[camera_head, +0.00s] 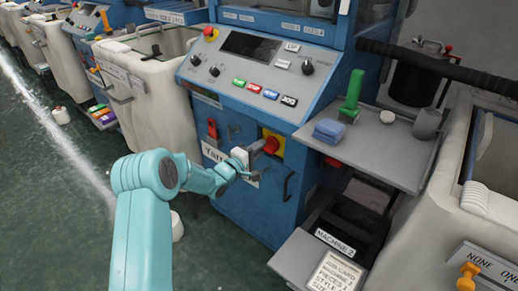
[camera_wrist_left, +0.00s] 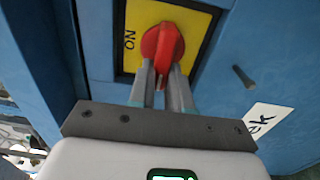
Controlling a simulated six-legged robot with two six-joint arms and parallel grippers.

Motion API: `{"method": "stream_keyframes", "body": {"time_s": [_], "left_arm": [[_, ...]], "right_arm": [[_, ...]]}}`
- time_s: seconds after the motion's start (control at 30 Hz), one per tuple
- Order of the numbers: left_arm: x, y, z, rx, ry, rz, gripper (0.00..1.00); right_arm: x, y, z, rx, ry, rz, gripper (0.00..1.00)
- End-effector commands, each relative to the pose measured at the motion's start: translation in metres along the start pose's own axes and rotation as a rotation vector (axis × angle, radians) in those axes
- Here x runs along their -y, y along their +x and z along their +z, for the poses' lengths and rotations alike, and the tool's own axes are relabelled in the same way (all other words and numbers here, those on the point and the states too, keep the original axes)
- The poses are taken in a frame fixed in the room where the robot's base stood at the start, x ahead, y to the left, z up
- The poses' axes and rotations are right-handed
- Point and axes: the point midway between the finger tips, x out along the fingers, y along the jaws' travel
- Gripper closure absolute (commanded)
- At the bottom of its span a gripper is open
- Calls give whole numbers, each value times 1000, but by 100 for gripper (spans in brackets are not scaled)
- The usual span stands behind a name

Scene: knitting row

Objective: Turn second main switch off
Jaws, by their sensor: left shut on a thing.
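The main switch is a red rotary knob (camera_head: 271,146) on a yellow plate (camera_head: 279,139), low on the front of the blue machine marked as machine 2. In the left wrist view the red knob (camera_wrist_left: 163,46) sits on its yellow plate (camera_wrist_left: 199,22), with the word ON at the plate's left. My left gripper (camera_head: 262,147) reaches the knob from the left. In the left wrist view its two fingers (camera_wrist_left: 163,72) are shut on the knob's handle, one on each side. The fingers hide part of the knob. My right gripper is not in view.
Above the switch is a control panel (camera_head: 252,60) with coloured buttons and a screen. A side shelf (camera_head: 376,150) holds a green brush (camera_head: 351,95), a blue cloth (camera_head: 328,131) and a grey cup (camera_head: 427,123). Cream bins (camera_head: 150,85) stand left. Green floor is open at lower left.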

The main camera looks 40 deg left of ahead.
Motion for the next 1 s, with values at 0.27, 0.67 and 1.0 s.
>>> {"method": "stream_keyframes", "body": {"time_s": [0.27, 0.67, 1.0], "left_arm": [[0, 0, 0, -1, -3, 0, 56], [0, -10, -1, -1, -1, -1, 56], [-1, -93, -1, -5, -3, -3, 56]], "right_arm": [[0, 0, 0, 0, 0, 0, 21], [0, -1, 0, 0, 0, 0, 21], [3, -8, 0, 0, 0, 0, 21]]}}
